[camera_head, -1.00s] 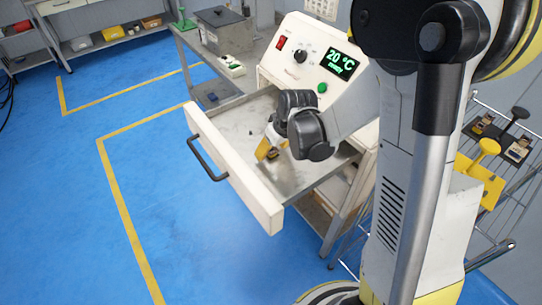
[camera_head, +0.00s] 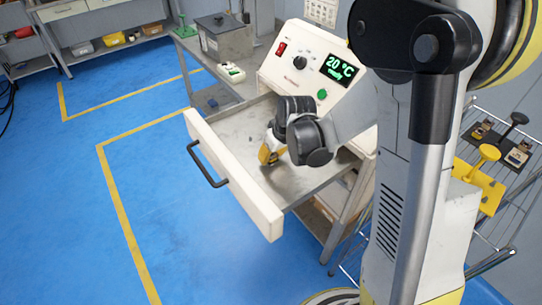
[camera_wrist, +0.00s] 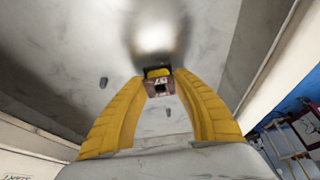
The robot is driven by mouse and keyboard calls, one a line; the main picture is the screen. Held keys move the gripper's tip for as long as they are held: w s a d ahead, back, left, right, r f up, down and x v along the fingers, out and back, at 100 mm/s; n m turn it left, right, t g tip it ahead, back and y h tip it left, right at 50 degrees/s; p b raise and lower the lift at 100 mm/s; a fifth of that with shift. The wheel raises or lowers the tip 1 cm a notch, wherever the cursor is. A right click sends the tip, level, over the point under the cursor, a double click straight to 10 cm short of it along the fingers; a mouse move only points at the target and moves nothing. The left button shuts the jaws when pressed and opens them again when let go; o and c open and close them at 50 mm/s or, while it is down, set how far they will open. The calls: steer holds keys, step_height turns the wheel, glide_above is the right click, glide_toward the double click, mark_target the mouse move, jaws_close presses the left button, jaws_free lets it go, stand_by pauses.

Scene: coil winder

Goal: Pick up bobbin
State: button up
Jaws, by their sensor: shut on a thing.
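The bobbin (camera_wrist: 158,84) is a small brown block with a pale marking and a yellow and dark top in the wrist view. It sits between the tips of the two yellow fingers of my gripper (camera_wrist: 159,80), which are shut on it. In the head view my gripper (camera_head: 269,154) points down into the open drawer (camera_head: 237,180). The bobbin is too small and covered there to make out clearly. I cannot tell whether it touches the drawer's metal floor.
The drawer's pale front wall with a black handle (camera_head: 207,165) and its side walls surround my gripper. The machine with a green display (camera_head: 340,68) stands behind. Small dark bits (camera_wrist: 103,83) lie on the drawer floor.

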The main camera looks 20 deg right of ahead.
steer(key=r+p, duration=0.1)
steer(key=r, duration=0.1)
steer(key=d+r+p, duration=0.1)
steer(key=r, duration=0.1)
steer(key=shift+s+r, duration=0.15)
steer(key=shift+r, duration=0.05)
steer(key=d+r+p, duration=0.1)
steer(key=d+r, duration=0.1)
steer(key=d, duration=0.1)
steer(key=s+d+r+p, duration=0.1)
steer(key=d+r, duration=0.1)
steer(key=d, duration=0.2)
steer(key=s+d+r+p, duration=0.1)
steer(key=d+r, duration=0.1)
steer(key=d, duration=0.1)
steer(key=shift+s+d, duration=0.2)
steer(key=shift+a, duration=0.1)
